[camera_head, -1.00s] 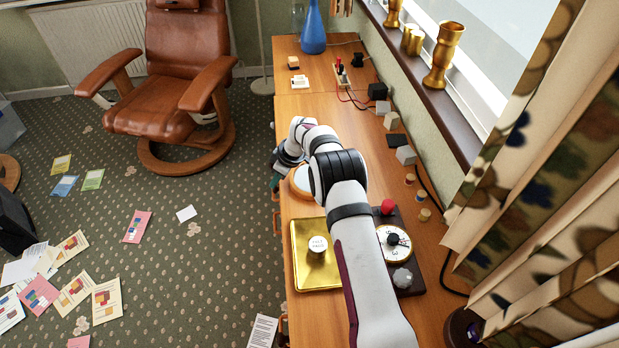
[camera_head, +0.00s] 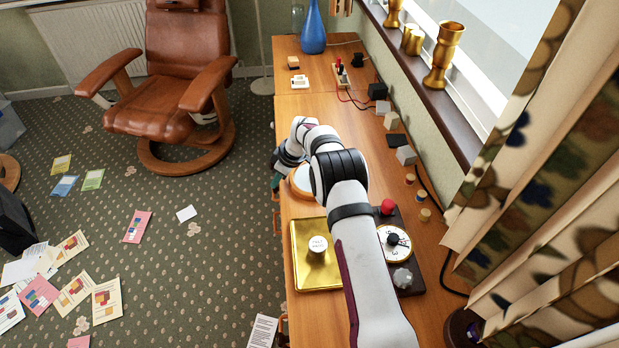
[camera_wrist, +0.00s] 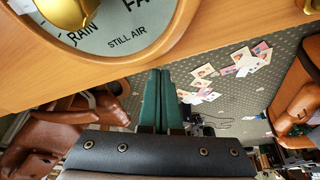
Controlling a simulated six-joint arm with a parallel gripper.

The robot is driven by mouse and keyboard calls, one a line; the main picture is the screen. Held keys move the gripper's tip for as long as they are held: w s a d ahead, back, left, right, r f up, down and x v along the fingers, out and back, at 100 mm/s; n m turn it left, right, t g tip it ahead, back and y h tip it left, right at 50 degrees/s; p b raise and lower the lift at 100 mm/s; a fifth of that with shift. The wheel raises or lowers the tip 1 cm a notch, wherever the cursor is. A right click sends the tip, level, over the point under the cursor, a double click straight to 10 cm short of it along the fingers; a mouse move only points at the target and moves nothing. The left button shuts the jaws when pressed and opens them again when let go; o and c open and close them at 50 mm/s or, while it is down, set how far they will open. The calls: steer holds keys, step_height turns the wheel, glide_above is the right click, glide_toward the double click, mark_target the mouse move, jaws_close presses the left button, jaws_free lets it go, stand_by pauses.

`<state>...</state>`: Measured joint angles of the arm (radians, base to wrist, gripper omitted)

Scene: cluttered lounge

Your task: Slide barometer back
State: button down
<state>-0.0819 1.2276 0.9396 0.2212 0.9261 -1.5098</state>
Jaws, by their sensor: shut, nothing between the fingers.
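The barometer (camera_head: 298,186) lies near the left edge of the wooden desk, partly hidden behind my arm in the head view. In the wrist view its pale dial (camera_wrist: 118,43), lettered RAIN and STILL AIR, with a gold part on it, fills the upper left and is cut off by the frame. My gripper's green fingers (camera_wrist: 158,74) are together and empty. They show in the wrist view just off the desk edge, below the dial and apart from it. In the head view the gripper (camera_head: 275,183) is mostly hidden beside the desk's left side.
A gold plate with a white knob (camera_head: 318,243) and a dark base with a dial (camera_head: 395,243) and red knob lie nearer on the desk (camera_head: 312,118). Small blocks (camera_head: 405,155) line the wall side. A blue vase (camera_head: 313,30) stands at the far end. A leather chair (camera_head: 165,100) stands left.

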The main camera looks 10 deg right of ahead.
step_height(320, 180, up, 7)
steer(key=a, duration=0.1)
steer(key=shift+a, duration=0.15)
stand_by(0.8)
